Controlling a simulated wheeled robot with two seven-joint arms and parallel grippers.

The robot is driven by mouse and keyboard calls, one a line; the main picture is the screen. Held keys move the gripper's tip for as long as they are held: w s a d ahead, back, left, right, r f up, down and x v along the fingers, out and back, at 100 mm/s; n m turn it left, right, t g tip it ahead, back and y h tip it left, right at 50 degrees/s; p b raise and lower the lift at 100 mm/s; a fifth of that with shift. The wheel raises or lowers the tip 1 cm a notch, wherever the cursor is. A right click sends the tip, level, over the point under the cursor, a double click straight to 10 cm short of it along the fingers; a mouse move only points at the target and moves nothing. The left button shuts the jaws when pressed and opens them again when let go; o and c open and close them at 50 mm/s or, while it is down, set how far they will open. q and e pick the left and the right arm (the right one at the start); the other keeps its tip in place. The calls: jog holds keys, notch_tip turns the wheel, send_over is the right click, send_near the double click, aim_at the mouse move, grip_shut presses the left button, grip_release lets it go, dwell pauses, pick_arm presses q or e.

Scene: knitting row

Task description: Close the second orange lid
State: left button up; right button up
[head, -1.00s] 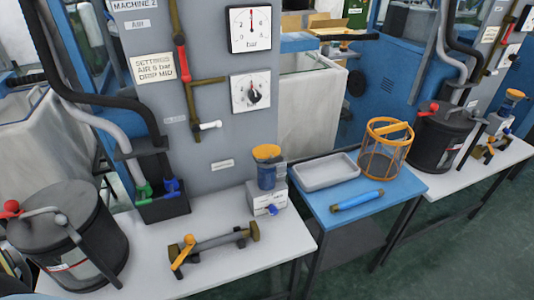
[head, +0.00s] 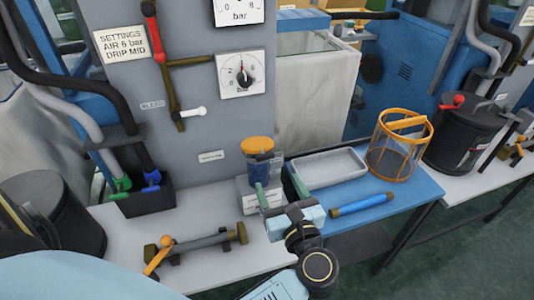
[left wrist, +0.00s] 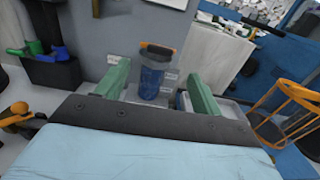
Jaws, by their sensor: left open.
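A blue see-through cup (head: 258,171) with an orange lid (head: 257,145) stands on a white block (head: 245,196) at the back of the near white bench. In the left wrist view the cup (left wrist: 153,78) appears upright between the fingers, with the orange lid (left wrist: 158,49) at its top. I cannot tell whether the lid is fully seated. My left gripper (head: 281,187) is open and empty, its two green fingers in front of the cup. They also show in the left wrist view (left wrist: 158,74), apart from the cup. My right gripper is out of view.
A brown valve pipe with an orange lever (head: 158,253) lies on the bench to the left. A gauge panel rises behind.

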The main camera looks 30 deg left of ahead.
aim_at(266, 159)
pick_arm(q)
jog(key=x, duration=1)
jog(key=shift+d+p, duration=0.1)
jog(key=shift+p, duration=0.3)
jog(key=shift+w+a, duration=0.4)
jog(key=shift+a, duration=0.1)
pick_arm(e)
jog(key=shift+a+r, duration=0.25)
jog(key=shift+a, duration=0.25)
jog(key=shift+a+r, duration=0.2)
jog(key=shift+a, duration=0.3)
pick_arm(q)
jog(key=c, duration=1.4)
jog(key=shift+d+f, duration=0.1)
jog(key=shift+f, duration=0.15)
jog(key=shift+s+d+f+b, duration=0.1)
jog(key=shift+f+b, duration=0.7)
jog(key=shift+b, duration=0.15)
jog(key=shift+s+d+f+b, duration=0.1)
jog(key=shift+f+b, duration=0.65)
jog(key=shift+b, duration=0.2)
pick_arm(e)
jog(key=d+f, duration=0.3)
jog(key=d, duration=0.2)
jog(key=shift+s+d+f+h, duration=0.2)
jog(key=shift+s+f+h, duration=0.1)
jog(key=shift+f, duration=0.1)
